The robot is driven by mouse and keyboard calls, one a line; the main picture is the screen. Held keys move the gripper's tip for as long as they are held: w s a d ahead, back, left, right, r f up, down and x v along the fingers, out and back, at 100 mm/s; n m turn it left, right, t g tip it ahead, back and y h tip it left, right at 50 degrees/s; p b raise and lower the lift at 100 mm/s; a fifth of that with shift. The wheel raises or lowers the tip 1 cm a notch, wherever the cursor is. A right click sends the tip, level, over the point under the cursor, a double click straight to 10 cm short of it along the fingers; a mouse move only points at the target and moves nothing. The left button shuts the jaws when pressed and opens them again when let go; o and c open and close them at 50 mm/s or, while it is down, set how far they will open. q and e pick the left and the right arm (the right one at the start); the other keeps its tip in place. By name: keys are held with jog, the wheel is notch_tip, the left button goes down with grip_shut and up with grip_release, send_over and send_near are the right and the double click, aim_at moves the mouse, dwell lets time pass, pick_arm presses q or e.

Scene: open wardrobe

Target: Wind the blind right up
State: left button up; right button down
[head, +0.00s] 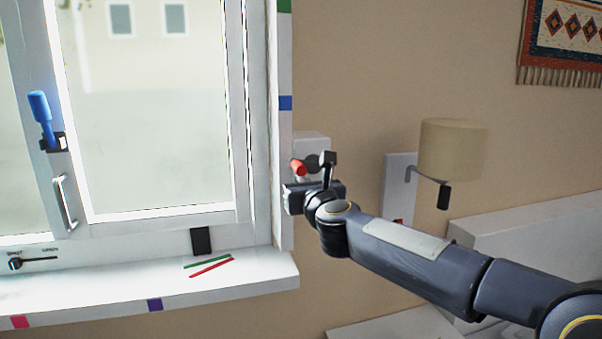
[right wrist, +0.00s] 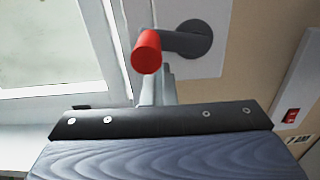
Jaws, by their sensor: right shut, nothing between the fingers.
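The blind's crank has a red knob (head: 298,167) on a dark hub (head: 312,162), mounted on a white box (head: 311,143) beside the window frame. In the right wrist view the red knob (right wrist: 146,52) sticks out toward me, left of the dark round hub (right wrist: 195,39). My right gripper (head: 290,193) is shut and empty, just below the knob. In the wrist view its fingers (right wrist: 156,88) reach up under the knob, which hides their tips; I cannot tell if they touch. No blind fabric shows across the visible glass. My left gripper is not in view.
A window handle with a blue grip (head: 40,107) and a white pull handle (head: 65,203) are on the sash. Green and red sticks (head: 211,268) lie on the sill (head: 130,292). A wall lamp (head: 452,150) stands out right of my gripper, above my forearm.

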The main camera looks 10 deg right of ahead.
jog(key=shift+a+r, duration=0.35)
jog(key=shift+a, duration=0.05)
jog(key=shift+p, duration=0.3)
jog(key=shift+r+p, duration=0.3)
jog(key=shift+r, duration=0.15)
jog(key=c, duration=2.2)
grip_release()
jog(key=c, duration=1.1)
grip_release()
